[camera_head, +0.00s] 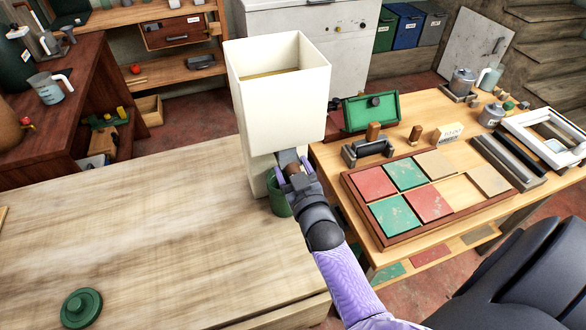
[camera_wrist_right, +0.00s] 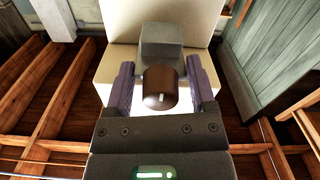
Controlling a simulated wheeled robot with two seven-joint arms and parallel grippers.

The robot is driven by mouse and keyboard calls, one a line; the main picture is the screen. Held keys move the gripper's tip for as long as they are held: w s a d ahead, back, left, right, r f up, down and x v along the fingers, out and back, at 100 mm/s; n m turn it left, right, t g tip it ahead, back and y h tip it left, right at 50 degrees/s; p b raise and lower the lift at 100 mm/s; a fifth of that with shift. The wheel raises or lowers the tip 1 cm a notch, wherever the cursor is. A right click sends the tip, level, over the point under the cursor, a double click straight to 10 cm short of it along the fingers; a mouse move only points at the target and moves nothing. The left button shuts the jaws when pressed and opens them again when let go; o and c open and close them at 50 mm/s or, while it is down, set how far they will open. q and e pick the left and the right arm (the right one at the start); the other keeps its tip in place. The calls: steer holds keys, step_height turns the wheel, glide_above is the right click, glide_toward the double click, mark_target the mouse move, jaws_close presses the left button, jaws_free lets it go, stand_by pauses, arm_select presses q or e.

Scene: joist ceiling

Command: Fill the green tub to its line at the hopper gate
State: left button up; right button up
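The tall cream hopper (camera_head: 277,115) stands at the right edge of the pale wooden table, with tan fill (camera_head: 268,73) visible inside its open top. The green tub (camera_head: 277,197) is below the hopper's front, partly hidden by my right arm; its line and contents cannot be seen. My right gripper (camera_head: 284,172) is at the hopper's lower front. In the right wrist view, a grey gate part (camera_wrist_right: 161,38) with a dark brown knob (camera_wrist_right: 160,89) shows. The knob is between my right gripper's purple fingers (camera_wrist_right: 160,85), with a gap on each side. My left gripper is out of view.
A green lid (camera_head: 82,307) lies at the pale table's front left. The table's middle (camera_head: 150,230) is clear. On the right, another table bears a tile tray (camera_head: 390,238), a green box (camera_head: 371,111) and a white frame (camera_head: 552,137).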

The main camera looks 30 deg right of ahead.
jaws_close()
steer(key=shift+s, duration=0.1)
steer(key=shift+s+a+r+p, duration=0.15)
steer(key=shift+s+a+p, duration=0.05)
steer(key=shift+s+p, duration=0.55)
steer(key=shift+f, duration=0.2)
steer(key=shift+o, duration=1.8)
jaws_free()
steer(key=shift+s, duration=0.1)
